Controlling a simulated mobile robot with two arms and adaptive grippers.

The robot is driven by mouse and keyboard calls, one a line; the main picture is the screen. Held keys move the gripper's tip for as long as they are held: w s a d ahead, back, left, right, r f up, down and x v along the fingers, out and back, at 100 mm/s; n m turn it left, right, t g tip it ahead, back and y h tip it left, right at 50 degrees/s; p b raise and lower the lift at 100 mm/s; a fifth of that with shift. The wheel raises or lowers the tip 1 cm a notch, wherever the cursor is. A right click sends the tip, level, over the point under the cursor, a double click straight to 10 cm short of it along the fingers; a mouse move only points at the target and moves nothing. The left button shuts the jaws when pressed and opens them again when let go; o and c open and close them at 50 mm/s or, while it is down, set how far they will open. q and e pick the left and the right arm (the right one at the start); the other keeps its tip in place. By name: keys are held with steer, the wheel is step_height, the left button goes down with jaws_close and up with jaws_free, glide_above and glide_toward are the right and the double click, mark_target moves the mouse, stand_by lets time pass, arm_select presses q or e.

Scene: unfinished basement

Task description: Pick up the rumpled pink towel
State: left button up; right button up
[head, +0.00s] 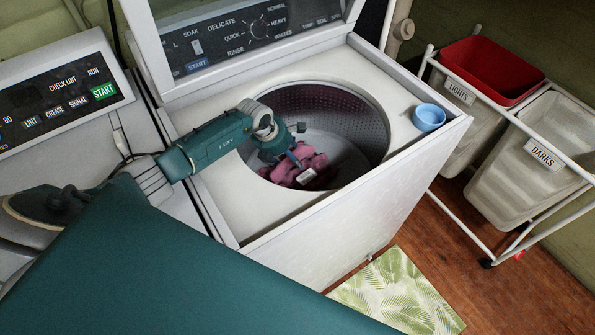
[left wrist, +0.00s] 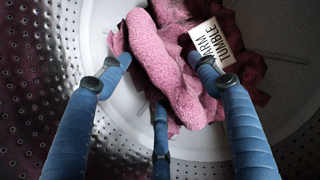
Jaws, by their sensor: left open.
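The rumpled pink towel (head: 312,164) lies in a heap on the floor of the washer drum (head: 362,118). A white tag reading "WARM TUMBLE" (left wrist: 213,42) shows on it. My left gripper (head: 296,157) reaches down through the washer opening, right at the towel. In the left wrist view its blue fingers (left wrist: 163,78) are spread open, with part of the towel (left wrist: 160,60) between them. Whether the fingertips touch the cloth is unclear. My arm and gripper hide part of the towel in the head view. My right gripper is not in view.
The washer's top (head: 225,200) surrounds the round opening, with a blue cup (head: 428,117) at its right corner. A dryer panel (head: 62,95) stands left. A cart with lights (head: 455,120) and darks (head: 520,185) bins stands right. A leaf-print mat (head: 395,295) lies on the floor.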

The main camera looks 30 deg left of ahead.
arm_select(q)
steer(key=shift+w+f, duration=0.1)
steer(key=shift+f, duration=0.05)
steer(key=c, duration=1.6)
jaws_close()
